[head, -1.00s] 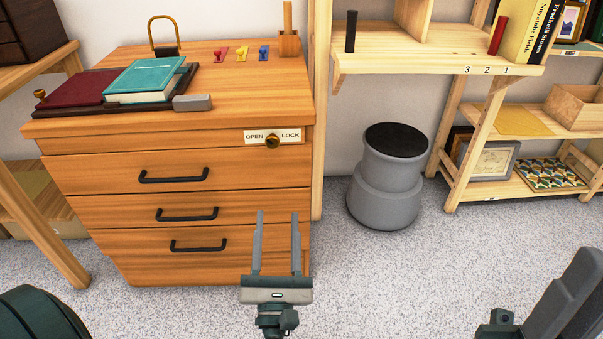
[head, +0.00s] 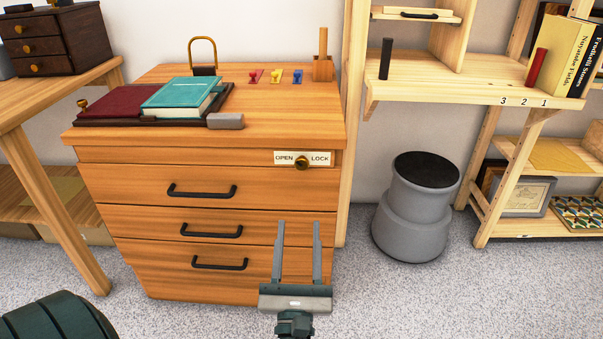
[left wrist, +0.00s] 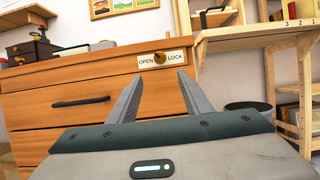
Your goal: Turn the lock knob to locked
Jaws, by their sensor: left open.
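The brass lock knob (head: 301,163) sits on a white plate (head: 320,158) marked OPEN on the left and LOCK on the right, at the upper right of the wooden drawer cabinet (head: 215,150). The knob also shows in the left wrist view (left wrist: 159,58), between and beyond the fingertips. Its exact turn is too small to tell. My left gripper (head: 299,224) is open and empty, below the knob and apart from it, in front of the lower drawers. My right gripper is not in view.
On the cabinet top lie a teal book (head: 180,97), a dark red book (head: 115,103), a grey block (head: 225,121) and an open padlock (head: 204,70). A grey stool (head: 410,220) and a shelf unit (head: 450,70) stand right. Floor in front is clear.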

